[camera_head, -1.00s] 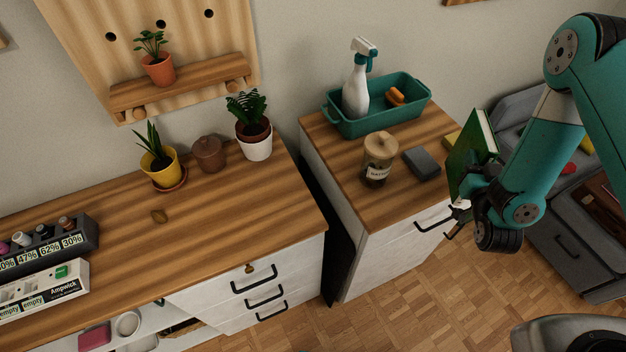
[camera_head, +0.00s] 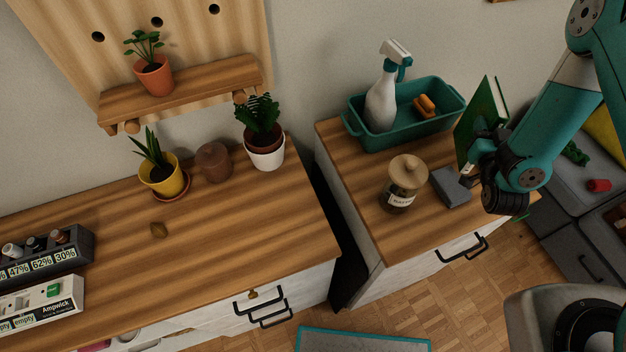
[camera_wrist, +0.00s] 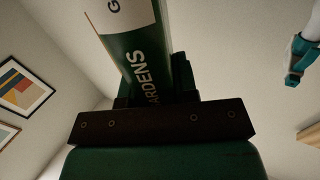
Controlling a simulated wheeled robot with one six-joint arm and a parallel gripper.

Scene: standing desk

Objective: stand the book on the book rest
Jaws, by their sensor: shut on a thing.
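The green book (camera_head: 483,119) is upright and slightly tilted in the head view, at the right side of the right-hand cabinet. My gripper (camera_head: 471,172) is shut on its lower part, and the arm hides some of it. In the wrist view the book's green spine (camera_wrist: 148,62) with the word "GARDENS" stands up from between the jaws of my gripper (camera_wrist: 158,98). I cannot identify a book rest for certain. A dark grey block (camera_head: 450,188) lies on the cabinet top, just left of my gripper in the picture.
A lidded jar (camera_head: 403,184) stands left of the grey block on the cabinet top (camera_head: 415,234). Behind are a teal tray (camera_head: 405,132), a spray bottle (camera_head: 381,103) and an orange item (camera_head: 424,105). A gap separates this cabinet from the long wooden desk (camera_head: 225,223).

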